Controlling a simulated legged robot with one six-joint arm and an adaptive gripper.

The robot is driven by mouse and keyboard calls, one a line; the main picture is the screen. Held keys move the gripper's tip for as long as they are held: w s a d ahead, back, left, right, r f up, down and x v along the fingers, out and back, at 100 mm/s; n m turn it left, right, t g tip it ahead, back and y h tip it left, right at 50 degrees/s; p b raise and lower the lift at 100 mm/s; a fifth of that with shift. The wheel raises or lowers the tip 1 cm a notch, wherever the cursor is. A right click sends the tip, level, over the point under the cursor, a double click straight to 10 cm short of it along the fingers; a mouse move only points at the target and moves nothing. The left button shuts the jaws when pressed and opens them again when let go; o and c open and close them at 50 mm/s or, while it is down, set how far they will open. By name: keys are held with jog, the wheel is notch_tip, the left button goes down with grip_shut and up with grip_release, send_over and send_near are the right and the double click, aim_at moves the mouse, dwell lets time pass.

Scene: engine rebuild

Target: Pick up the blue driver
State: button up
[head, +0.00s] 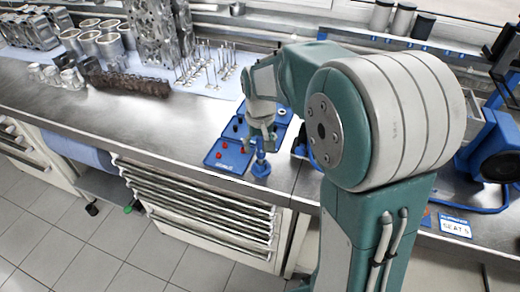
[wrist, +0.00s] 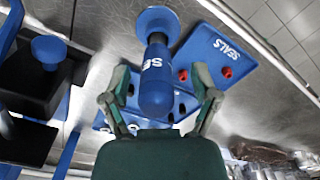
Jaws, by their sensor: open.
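The blue driver (wrist: 155,92) lies between my gripper's two spread fingers in the wrist view. Its rounded blue handle faces the camera, with a dark shank and a wide blue disc at the far end. In the head view the driver (head: 261,166) stands upright on the bench near the front edge, its upper part partly hidden by my gripper (head: 262,132). My gripper is open, directly above and around the handle in the wrist view (wrist: 161,85), with gaps visible on both sides.
A blue tray (head: 228,157) marked SEALS, with red pieces, sits beside the driver. Another blue-topped tool (wrist: 48,50) stands in a black holder at left in the wrist view. The bench's left front is clear.

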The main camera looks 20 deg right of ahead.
jog(key=shift+d, duration=0.1)
grip_shut()
jog(key=shift+r, duration=0.15)
